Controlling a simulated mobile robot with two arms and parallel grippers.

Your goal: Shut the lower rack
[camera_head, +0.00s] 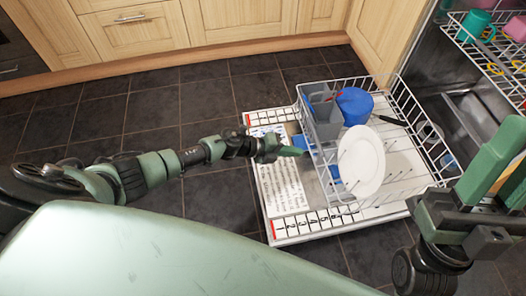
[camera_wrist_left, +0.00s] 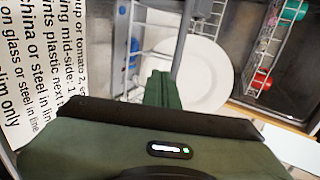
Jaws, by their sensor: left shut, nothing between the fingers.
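The lower rack (camera_head: 348,205) is a white wire basket pulled out over the open dishwasher door (camera_head: 283,230). It holds a white plate (camera_head: 361,161), a blue vessel (camera_head: 354,105) and a grey cutlery basket (camera_head: 325,115). My left gripper (camera_head: 300,151) is shut and empty at the rack's near left side; whether it touches the wires is unclear. In the left wrist view its green fingers (camera_wrist_left: 161,88) are together in front of the plate (camera_wrist_left: 200,75).
An upper rack (camera_head: 480,50) with a teal mug (camera_head: 476,25) and pink cups stands at the top right, inside the dishwasher. Wooden cabinets (camera_head: 140,30) line the back. Dark floor tiles (camera_head: 150,115) to the left are clear. Printed labels cover the door.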

